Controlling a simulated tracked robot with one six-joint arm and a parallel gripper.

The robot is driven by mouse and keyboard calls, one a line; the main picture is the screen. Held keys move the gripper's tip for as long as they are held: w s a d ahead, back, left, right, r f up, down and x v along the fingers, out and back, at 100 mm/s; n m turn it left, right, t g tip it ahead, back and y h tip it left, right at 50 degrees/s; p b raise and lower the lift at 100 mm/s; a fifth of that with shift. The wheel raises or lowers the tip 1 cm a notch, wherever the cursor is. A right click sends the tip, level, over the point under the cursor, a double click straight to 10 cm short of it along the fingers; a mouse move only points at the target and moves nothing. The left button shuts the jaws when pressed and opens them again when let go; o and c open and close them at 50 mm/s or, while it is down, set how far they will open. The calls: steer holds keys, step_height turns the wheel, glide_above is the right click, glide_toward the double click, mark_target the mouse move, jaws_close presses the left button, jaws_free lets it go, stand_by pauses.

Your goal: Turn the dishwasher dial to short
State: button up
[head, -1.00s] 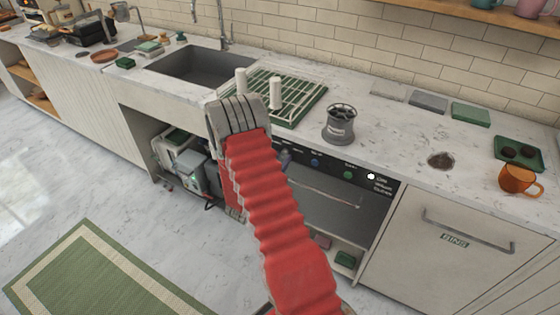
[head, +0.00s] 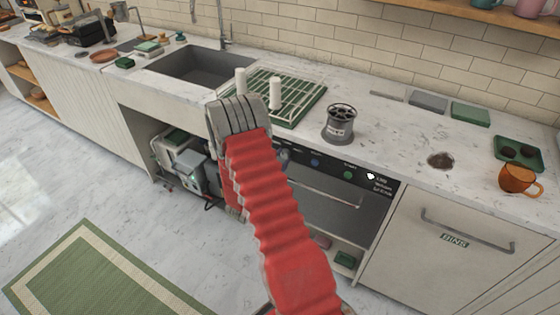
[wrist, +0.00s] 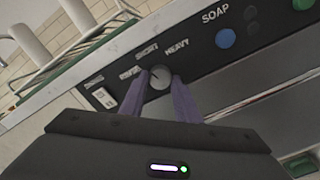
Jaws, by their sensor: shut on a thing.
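The dishwasher (head: 326,212) is under the counter, with a black control panel (wrist: 196,46) along its top edge. In the wrist view the round grey dial (wrist: 160,79) sits between the two purple fingers of my gripper (wrist: 159,84), which are shut on its sides. A dark pointer mark on the dial faces up and to the left. The labels SHORT (wrist: 147,50) and HEAVY (wrist: 177,48) are above the dial, and a third, blurred label (wrist: 129,73) is to its left. I cannot tell exactly which label the mark meets. In the head view my red arm hides much of the gripper.
A white switch (wrist: 104,97) is left of the dial; a blue button (wrist: 225,38) is right of it, near the word SOAP. A sink (head: 190,65) is further left.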

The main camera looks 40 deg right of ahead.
steer(key=m, duration=0.3)
steer(key=shift+s+d+m, duration=0.15)
steer(key=shift+s+m, duration=0.05)
steer(key=shift+m, duration=0.2)
steer(key=shift+f, duration=0.1)
steer(key=o, duration=1)
steer(key=shift+o, duration=0.2)
steer(key=shift+w, duration=0.1)
steer(key=shift+a, duration=0.7)
steer(key=v, duration=1.2)
steer(key=shift+s+a, duration=0.25)
steer(key=shift+s, duration=0.05)
